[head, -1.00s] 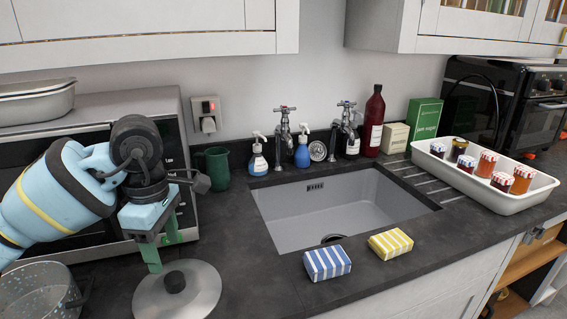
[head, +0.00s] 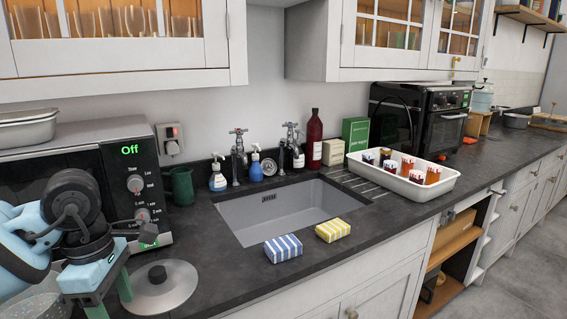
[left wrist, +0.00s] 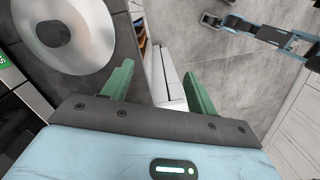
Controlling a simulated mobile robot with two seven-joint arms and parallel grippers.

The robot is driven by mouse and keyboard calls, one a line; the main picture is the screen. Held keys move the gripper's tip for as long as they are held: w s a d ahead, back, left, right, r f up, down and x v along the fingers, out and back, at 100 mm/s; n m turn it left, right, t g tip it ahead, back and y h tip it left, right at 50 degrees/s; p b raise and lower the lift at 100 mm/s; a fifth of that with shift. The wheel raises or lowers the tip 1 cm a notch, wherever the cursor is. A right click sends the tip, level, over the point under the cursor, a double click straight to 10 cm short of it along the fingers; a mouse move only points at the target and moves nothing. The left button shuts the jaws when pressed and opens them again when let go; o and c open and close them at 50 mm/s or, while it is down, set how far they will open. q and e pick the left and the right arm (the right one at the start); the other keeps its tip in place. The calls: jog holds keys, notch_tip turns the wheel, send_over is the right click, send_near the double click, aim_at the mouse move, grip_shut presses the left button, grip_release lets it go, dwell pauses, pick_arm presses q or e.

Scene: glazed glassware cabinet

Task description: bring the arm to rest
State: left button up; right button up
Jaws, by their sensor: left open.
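My left arm comes in from the left in the head view, bent in front of the microwave. My left gripper (head: 108,290) points down with its green fingers apart and empty, just left of a round metal lid with a black knob (head: 158,285). In the left wrist view my left gripper (left wrist: 160,85) is open, with only a cabinet front and the floor showing between its fingers. The lid also shows there at the upper left (left wrist: 70,35). My right gripper is not seen in the head view.
A microwave (head: 135,185) stands behind the arm, and a pot (head: 40,303) is below it. A sink (head: 285,210), two striped boxes (head: 283,248) (head: 333,230) and a white tray of jars (head: 420,190) are to the right. Upper cabinets (head: 120,75) hang above.

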pick_arm(q)
jog(key=s+d+f+n+t+h+p, duration=0.15)
jog(key=s+d+n+h, duration=0.25)
jog(key=d+n+h, duration=0.5)
jog(key=s+d+f+n+t+h+p, duration=0.15)
jog(key=s+d+n+h, duration=0.3)
jog(key=d+h, duration=0.8)
jog(key=a+f+n+t+y+p, duration=0.1)
jog(key=a+f+n+t+y, duration=0.45)
jog(key=n, duration=0.75)
jog(key=a+f+n+t+y+p, duration=0.1)
jog(key=a+f+n+t+y, duration=0.1)
jog(key=f+n+t+y, duration=0.85)
jog(key=s+a+f+n+g+y, duration=0.2)
jog(key=s+f+n+g, duration=0.3)
jog(key=s, duration=0.5)
jog(key=s+a+f+n+g+y+p, duration=0.1)
jog(key=s+a+f+n+g, duration=0.3)
jog(key=s+f+n, duration=0.4)
jog(key=shift+s+a+f+g+y+p, duration=0.15)
jog(key=shift+s+f+g+y+p, duration=0.25)
jog(key=shift+s+y, duration=0.5)
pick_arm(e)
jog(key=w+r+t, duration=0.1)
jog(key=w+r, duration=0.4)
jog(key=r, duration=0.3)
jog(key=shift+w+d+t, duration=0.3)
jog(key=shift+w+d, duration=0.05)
